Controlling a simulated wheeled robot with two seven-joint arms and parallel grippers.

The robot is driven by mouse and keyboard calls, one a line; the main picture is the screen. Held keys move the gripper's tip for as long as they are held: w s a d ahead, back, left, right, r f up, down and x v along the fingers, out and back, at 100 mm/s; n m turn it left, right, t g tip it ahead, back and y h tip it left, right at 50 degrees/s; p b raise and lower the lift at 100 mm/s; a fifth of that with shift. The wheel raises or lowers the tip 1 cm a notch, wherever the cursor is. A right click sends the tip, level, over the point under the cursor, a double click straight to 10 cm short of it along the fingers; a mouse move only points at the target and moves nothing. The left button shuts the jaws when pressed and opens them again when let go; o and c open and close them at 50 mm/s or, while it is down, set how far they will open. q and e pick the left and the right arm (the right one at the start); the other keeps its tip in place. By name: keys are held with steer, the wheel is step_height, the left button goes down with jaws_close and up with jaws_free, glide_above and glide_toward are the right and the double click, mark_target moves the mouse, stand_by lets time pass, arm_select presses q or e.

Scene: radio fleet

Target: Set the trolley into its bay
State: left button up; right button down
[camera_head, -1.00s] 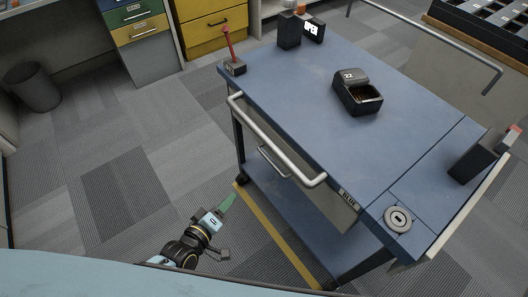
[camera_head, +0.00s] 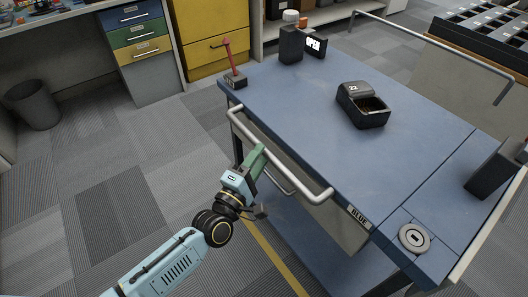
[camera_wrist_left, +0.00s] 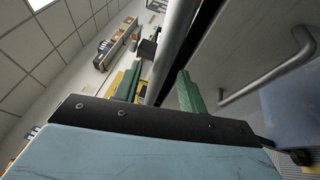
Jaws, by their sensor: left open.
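The trolley (camera_head: 300,95) has a blue top and a "BLUE" label on its near edge. Its pale push bar (camera_head: 295,168) runs along the side facing me. My left gripper (camera_head: 257,158) is at this bar, with green fingers. In the left wrist view the bar (camera_wrist_left: 172,50) runs between the open fingers (camera_wrist_left: 160,78); I cannot tell whether either finger touches it. A yellow floor line (camera_head: 275,257) runs beside and under the trolley's near side; I cannot tell whether it marks the bay. My right gripper is not in view.
A drawer handle (camera_wrist_left: 270,72) sits below the bar. A bin (camera_head: 35,106) stands left; carpet between is clear.

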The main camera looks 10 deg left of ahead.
arm_select(q)
steer(key=shift+x, duration=1.45)
steer(key=shift+c, duration=0.2)
jaws_close()
